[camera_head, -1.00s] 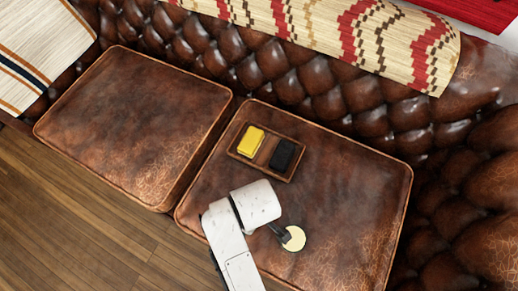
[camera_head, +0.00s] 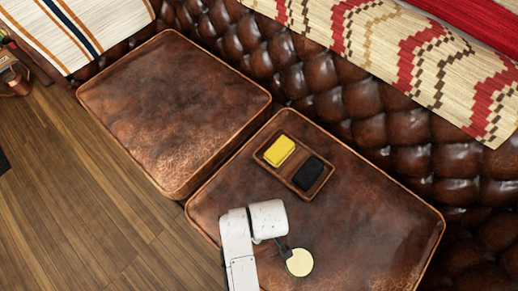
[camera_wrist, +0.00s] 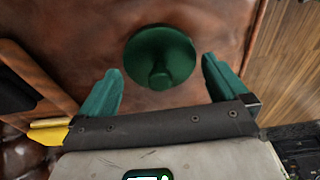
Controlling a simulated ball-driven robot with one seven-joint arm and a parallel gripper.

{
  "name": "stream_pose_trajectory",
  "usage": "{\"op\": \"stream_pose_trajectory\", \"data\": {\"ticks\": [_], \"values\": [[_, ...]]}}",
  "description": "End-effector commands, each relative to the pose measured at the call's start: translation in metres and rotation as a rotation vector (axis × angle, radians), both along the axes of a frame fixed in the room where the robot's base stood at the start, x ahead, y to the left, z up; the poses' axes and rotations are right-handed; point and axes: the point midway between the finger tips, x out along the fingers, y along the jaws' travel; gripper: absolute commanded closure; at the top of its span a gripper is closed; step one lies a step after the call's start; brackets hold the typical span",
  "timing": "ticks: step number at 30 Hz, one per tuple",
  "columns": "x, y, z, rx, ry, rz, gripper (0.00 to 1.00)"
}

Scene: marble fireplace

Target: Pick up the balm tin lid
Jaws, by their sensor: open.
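The balm tin lid is a round, dark green disc with a raised knob (camera_wrist: 161,52). It shows in the wrist view at top centre, over the brown leather seat. My gripper (camera_wrist: 160,68) is open and empty, with one green finger to the lid's left and one to its right. The lid lies at and just beyond the fingertips; I cannot tell the height gap. In the head view my white arm reaches over the front of the right seat, ending at a pale round disc. I cannot make out the green lid or the fingers there.
A brown tray (camera_head: 293,168) holds a yellow block (camera_head: 279,151) and a black block (camera_head: 307,173) on the right leather seat (camera_head: 385,215). In the wrist view the tray's edge (camera_wrist: 36,72) is close on the left. A tufted backrest (camera_head: 345,107) rises behind. Wooden floor (camera_head: 90,190) lies in front.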

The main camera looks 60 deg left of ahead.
Motion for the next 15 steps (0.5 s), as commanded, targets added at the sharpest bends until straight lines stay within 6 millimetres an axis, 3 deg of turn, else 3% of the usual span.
{"op": "stream_pose_trajectory", "data": {"ticks": [9,15], "values": [[-0.0003,0.0010,-0.0053,0.001,-0.001,0.000,0.00],[-0.0003,0.0008,-0.0053,0.001,0.000,0.000,0.19]]}}
